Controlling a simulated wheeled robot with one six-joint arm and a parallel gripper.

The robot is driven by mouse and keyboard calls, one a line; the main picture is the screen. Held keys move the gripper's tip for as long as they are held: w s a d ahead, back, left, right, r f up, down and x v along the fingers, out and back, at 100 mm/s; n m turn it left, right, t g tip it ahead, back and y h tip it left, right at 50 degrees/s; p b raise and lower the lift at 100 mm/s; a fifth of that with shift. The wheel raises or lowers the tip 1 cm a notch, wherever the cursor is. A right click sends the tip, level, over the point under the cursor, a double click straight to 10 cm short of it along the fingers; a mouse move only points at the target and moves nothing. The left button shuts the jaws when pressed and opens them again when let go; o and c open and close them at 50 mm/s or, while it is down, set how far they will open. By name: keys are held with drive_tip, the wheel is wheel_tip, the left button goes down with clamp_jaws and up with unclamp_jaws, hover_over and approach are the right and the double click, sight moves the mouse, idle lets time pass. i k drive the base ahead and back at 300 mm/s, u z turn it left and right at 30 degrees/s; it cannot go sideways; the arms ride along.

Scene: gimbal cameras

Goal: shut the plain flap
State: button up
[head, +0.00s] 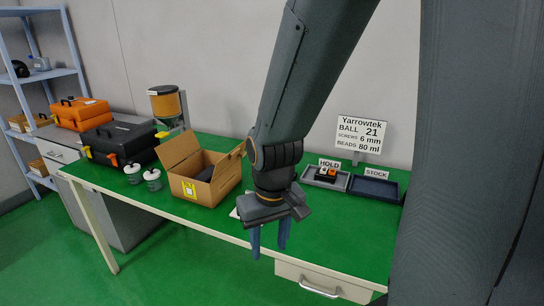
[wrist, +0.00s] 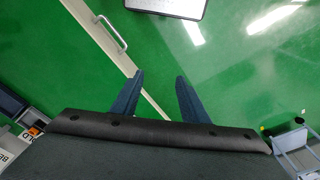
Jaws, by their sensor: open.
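One plain-looking flap (head: 180,148) stands raised at the back left. Another flap (head: 238,151) shows at the right, partly behind my arm. Something dark (head: 207,173) lies inside; I cannot make it out. My gripper (head: 269,246) points down near the table's front edge, to the right of the box and apart from it. In the wrist view my gripper (wrist: 155,92) has its two blue fingers spread with nothing between them. The box is not visible in the wrist view.
A dispenser (head: 168,105) is behind. HOLD (head: 341,183) and STOCK (head: 375,190) trays are right. A drawer handle (wrist: 112,32) juts below the table edge.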

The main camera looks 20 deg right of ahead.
sight(222, 165)
drive_tip(key=i, duration=0.85)
drive_tip(key=z, duration=0.1)
